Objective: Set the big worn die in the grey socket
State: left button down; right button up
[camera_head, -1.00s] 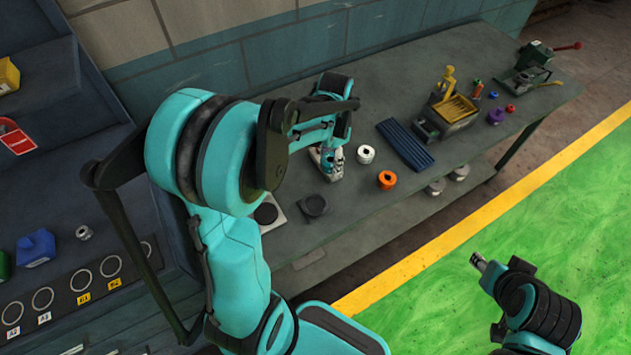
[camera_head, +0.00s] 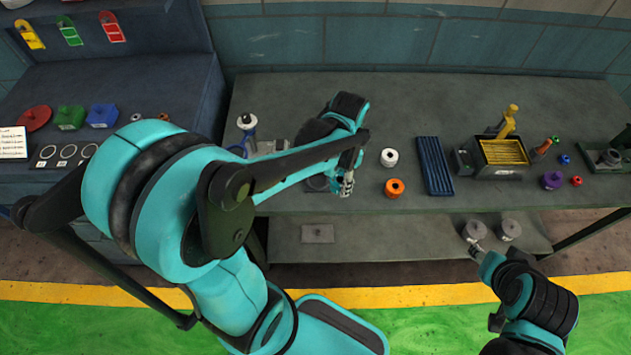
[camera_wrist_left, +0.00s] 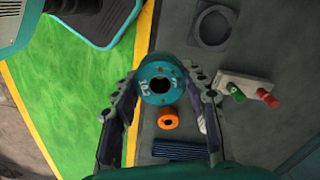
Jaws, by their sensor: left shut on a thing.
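My left gripper (camera_head: 346,184) is shut on a teal ring-shaped die (camera_wrist_left: 160,84) with a dark centre hole and white printed marks. Its fingers grip the die from both sides, above the bench. The grey socket (camera_wrist_left: 212,24), a dark square plate with a round recess, lies on the bench apart from the die, up and right in the left wrist view. In the head view the socket (camera_head: 318,184) is partly hidden by my left arm, just left of the gripper. My right gripper (camera_head: 477,249) is low in front of the bench; its jaws are too small to read.
An orange ring (camera_head: 395,187), a white ring (camera_head: 389,157) and a blue ribbed mat (camera_head: 435,165) lie right of the left gripper. A button box (camera_wrist_left: 246,88) stands near the socket. A yellow-topped fixture (camera_head: 501,152) stands farther right. The bench's front edge is close.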

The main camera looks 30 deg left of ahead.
pick_arm(q)
jog(key=b, duration=0.3)
send_over(317, 180)
notch_tip(317, 180, down, 7)
jog(key=shift+r, duration=0.1)
jog(key=shift+w+f+b, duration=0.1)
jog(key=shift+f+b, duration=0.55)
jog(key=shift+f, duration=1.3)
jog(key=shift+d, duration=0.1)
jog(key=shift+f+b, duration=0.35)
jog(key=shift+b, duration=0.05)
jog(key=shift+s+d+f, duration=0.1)
jog(key=shift+s+f, duration=0.05)
jog(key=shift+s, duration=0.15)
jog(key=c, duration=1)
grip_release()
jog(key=shift+o, duration=0.8)
jog(key=shift+w+f, duration=0.15)
jog(key=shift+w, duration=0.05)
